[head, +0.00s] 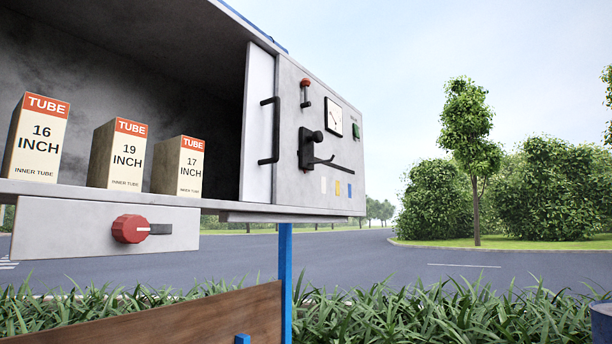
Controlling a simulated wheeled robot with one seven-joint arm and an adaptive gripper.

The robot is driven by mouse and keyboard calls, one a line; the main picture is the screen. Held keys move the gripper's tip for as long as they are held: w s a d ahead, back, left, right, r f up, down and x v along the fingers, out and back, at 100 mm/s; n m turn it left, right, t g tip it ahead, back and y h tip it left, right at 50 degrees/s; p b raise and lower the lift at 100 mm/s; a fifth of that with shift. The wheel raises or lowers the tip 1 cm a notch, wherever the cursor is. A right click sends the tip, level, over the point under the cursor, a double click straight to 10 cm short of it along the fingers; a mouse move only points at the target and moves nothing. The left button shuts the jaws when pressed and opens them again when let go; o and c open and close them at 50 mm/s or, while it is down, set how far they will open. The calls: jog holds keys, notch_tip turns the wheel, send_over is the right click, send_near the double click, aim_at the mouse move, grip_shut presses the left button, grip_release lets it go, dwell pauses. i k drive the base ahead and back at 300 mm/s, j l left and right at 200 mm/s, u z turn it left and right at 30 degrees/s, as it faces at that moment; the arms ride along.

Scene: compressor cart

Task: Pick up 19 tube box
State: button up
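The 19 inch tube box (118,155) stands upright on the shelf of the open grey compartment. It is cream with an orange-red band reading "TUBE". It is the middle one of three similar boxes, with visible gaps on both sides. The 16 inch tube box (37,140) stands to its left and is the tallest in the picture. The 17 inch tube box (180,165) stands to its right. My gripper is not in view.
Below the shelf (215,202) is a panel with a red knob (130,229). A white door edge with a black handle (270,130) borders the compartment's right side. A control panel with a black lever (318,150) is beyond it. A blue post (285,265) stands underneath.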

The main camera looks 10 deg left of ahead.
aim_at(117, 156)
jog(key=u, duration=1.35)
